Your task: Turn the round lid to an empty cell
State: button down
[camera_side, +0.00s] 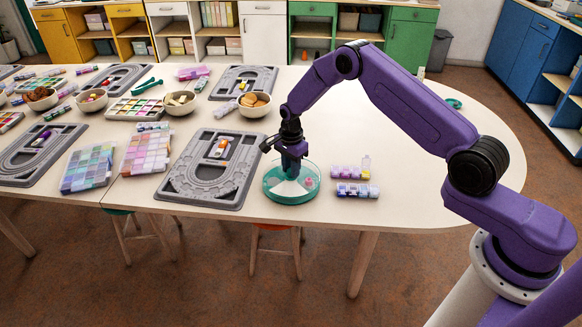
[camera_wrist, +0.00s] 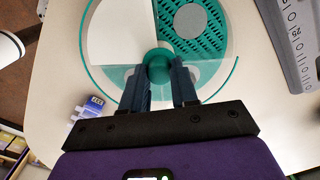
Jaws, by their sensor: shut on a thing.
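The round dish (camera_side: 291,197) with a teal rim stands near the front edge of the table in the side view. Its lid has a round teal knob (camera_wrist: 158,64) at the centre. In the wrist view, a white wedge (camera_wrist: 121,30) shows at upper left, and a teal perforated part with a grey disc (camera_wrist: 190,20) at upper right. My gripper (camera_wrist: 160,82) points down over the dish, with its two dark fingers shut on the knob. It also shows above the dish in the side view (camera_side: 291,170). The fingers and palm hide part of the near cells.
A grey bead board (camera_side: 180,185) lies just left of the dish. A bowl (camera_side: 254,108) stands behind. The table farther right is mostly clear.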

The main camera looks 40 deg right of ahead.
jog(key=shift+m, duration=0.6)
jog(key=c, duration=0.8)
grip_release()
jog(key=shift+c, duration=0.2)
jog(key=shift+r, duration=0.1)
notch_tip(320, 180, up, 17)
jog(key=shift+r, duration=0.15)
